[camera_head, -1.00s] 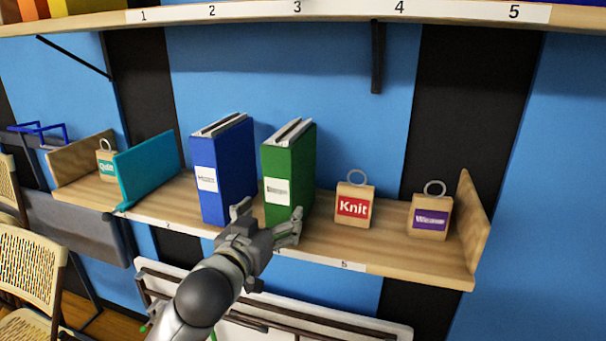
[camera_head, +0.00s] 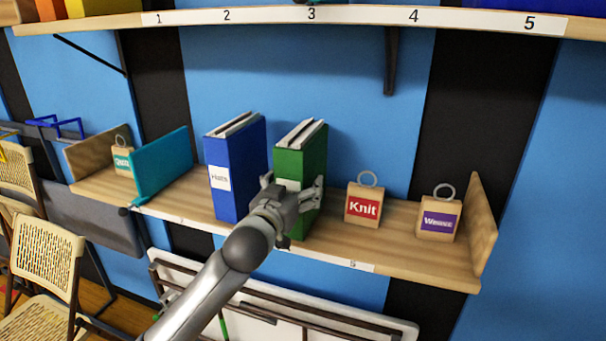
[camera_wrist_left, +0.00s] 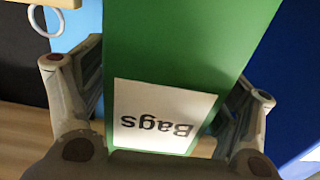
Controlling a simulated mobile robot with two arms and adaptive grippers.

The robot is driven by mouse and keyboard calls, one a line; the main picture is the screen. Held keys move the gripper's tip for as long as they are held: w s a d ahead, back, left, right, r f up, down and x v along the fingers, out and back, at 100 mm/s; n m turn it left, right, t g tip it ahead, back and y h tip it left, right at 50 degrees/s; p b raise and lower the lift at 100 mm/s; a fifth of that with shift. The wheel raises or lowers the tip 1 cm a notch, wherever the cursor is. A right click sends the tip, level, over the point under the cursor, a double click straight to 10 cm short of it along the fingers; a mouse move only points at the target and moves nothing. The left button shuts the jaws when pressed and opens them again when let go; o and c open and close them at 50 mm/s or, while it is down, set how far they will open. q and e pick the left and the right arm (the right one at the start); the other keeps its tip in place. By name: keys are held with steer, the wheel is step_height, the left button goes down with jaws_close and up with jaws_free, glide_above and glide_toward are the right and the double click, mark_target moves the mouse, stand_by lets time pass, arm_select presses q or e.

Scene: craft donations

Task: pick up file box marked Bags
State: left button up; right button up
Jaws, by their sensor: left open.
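The green file box (camera_head: 313,155) stands upright on the wooden shelf, with papers showing at its top. Its white label reads "Bags", upside down, in the left wrist view (camera_wrist_left: 165,115). My left gripper (camera_head: 292,188) is open in front of the box's label face. In the left wrist view, my left gripper's fingers (camera_wrist_left: 158,92) are spread on either side of the green box. I cannot tell whether they touch it. My right gripper is not in view.
A blue file box (camera_head: 238,165) stands close left of the green one. A wooden "Knit" block (camera_head: 361,192) with a ring is to its right, then a purple-labelled block (camera_head: 438,222). A teal divider (camera_head: 163,168) is farther left. A numbered shelf (camera_head: 340,17) runs above.

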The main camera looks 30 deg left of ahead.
arm_select(q)
steer(key=shift+w+a, duration=0.1)
steer(key=shift+w, duration=0.45)
steer(key=c, duration=1.3)
steer(key=shift+r, duration=0.1)
steer(key=shift+c, duration=0.5)
